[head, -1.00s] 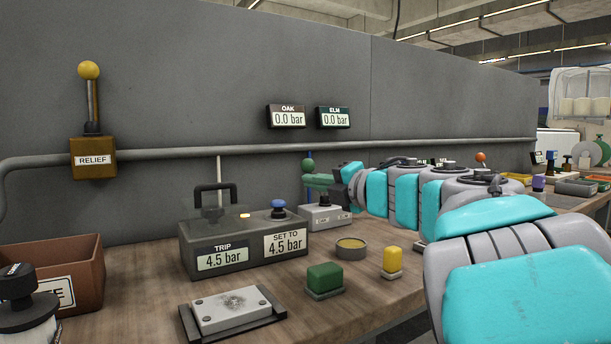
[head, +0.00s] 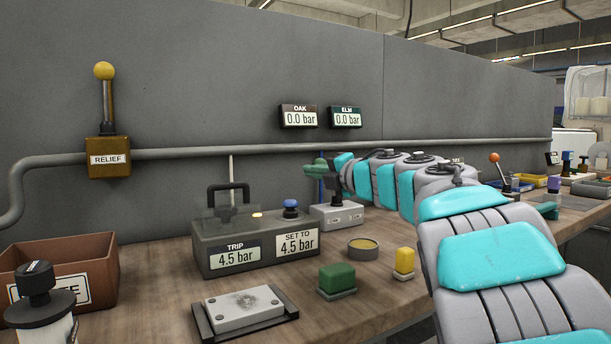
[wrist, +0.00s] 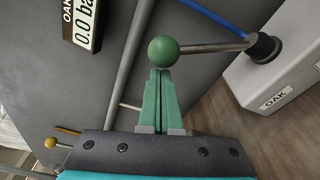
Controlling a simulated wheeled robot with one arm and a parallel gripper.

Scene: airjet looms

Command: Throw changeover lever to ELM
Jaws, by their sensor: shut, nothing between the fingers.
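The changeover lever has a green ball knob (wrist: 163,51) on a metal rod, seen in the wrist view. The rod runs right to a dark collar on a light grey box (wrist: 285,75), with an OAK label on the face in view. In the head view this box (head: 338,216) stands on the bench with two small labels, too small to read. My gripper (wrist: 160,74) has its green fingers together, tips right at the knob's edge, empty; whether they touch cannot be told. In the head view my gripper (head: 317,168) is above the box and the knob is hard to separate from it.
A grey trip unit (head: 220,240) with a blue button stands left of the box. A pipe (head: 230,154) runs along the wall behind. OAK (head: 299,117) and ELM (head: 345,117) displays read 0.0 bar.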

